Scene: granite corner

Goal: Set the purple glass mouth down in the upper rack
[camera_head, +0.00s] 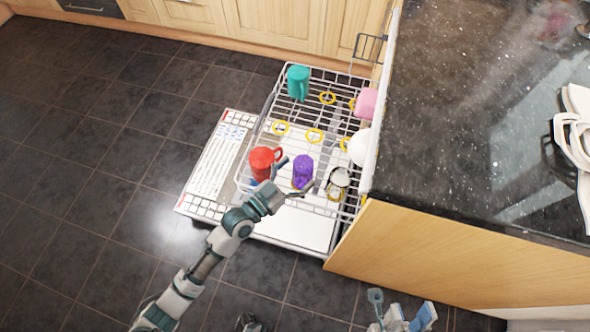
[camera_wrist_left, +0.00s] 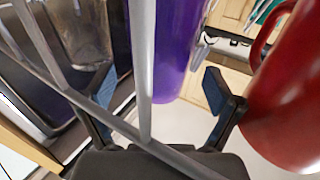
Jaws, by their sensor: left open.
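The purple glass (camera_head: 302,170) stands upright in the near part of the upper rack (camera_head: 262,112), over a yellow ring. I cannot tell for sure whether its mouth faces down. My left gripper (camera_head: 291,178) is open at the near side of the glass. In the left wrist view, the purple glass (camera_wrist_left: 176,50) shows between and beyond the two spread fingers (camera_wrist_left: 160,108), with a rack wire crossing in front. Part of my right arm (camera_head: 400,316) shows at the bottom edge, its fingers unclear.
A red mug (camera_head: 264,160) stands close left of the glass, and a clear or metallic cup (camera_head: 338,180) close right. A teal mug (camera_head: 298,82), a pink cup (camera_head: 367,103) and a white cup (camera_head: 359,148) stand farther back. The granite counter (camera_head: 450,130) borders the rack on the right.

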